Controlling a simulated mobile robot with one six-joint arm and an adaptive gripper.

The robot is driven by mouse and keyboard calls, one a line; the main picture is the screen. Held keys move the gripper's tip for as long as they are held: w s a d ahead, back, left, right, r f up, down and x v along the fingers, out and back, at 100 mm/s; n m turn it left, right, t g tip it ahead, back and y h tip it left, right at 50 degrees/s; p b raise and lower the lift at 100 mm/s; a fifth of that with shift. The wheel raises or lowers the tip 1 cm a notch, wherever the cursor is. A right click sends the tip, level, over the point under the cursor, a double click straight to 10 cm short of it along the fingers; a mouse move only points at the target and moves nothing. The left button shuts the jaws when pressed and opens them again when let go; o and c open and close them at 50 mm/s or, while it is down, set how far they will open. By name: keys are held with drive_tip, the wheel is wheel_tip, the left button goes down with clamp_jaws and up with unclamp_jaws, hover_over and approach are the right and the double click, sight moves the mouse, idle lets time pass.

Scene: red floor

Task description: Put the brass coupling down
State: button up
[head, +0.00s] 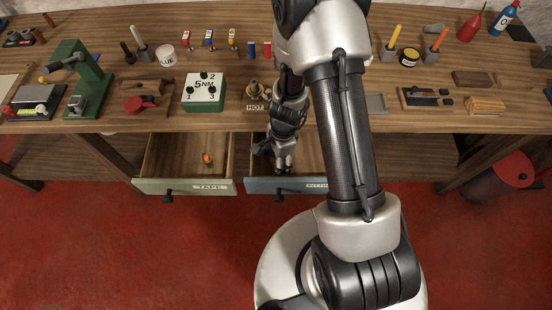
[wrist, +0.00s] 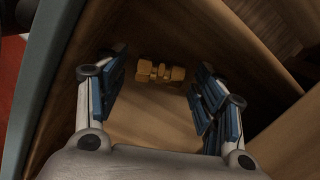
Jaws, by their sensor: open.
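The brass coupling (wrist: 160,72) lies on the bottom of an open drawer in the wrist view, on its side and near the drawer's wall. My gripper (wrist: 158,88) is open, with its blue-padded fingers on either side of the coupling and apart from it. In the head view my gripper (head: 283,163) reaches down into the right open drawer (head: 262,186), which has a blue-grey front. The coupling cannot be made out in the head view, where my arm and gripper hide part of that drawer.
The left open drawer (head: 160,186), labelled TAPE, holds a small orange item (head: 207,159). On the bench (head: 150,118) above stand a green 5NM block (head: 204,92) and a brass-coloured fitting (head: 252,89) by a HOT label. A red-lidded bin (head: 502,178) stands at the right.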

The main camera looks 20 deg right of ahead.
wheel_tip(320, 180, up, 30)
drive_tip(key=s+n+t+p, duration=0.1)
drive_tip(key=n+t+p, duration=0.1)
drive_tip(key=n+p, duration=0.5)
drive_tip(key=s+r+n+t+h, duration=0.1)
drive_tip(key=s+r+n+t, duration=0.1)
drive_tip(key=s+r+n, duration=0.8)
drive_tip(key=s+r, duration=0.4)
drive_tip(key=shift+s+d+t, duration=0.15)
drive_tip(key=shift+d+t, duration=0.25)
drive_tip(key=shift+f+b, duration=0.15)
drive_tip(key=shift+b, duration=0.2)
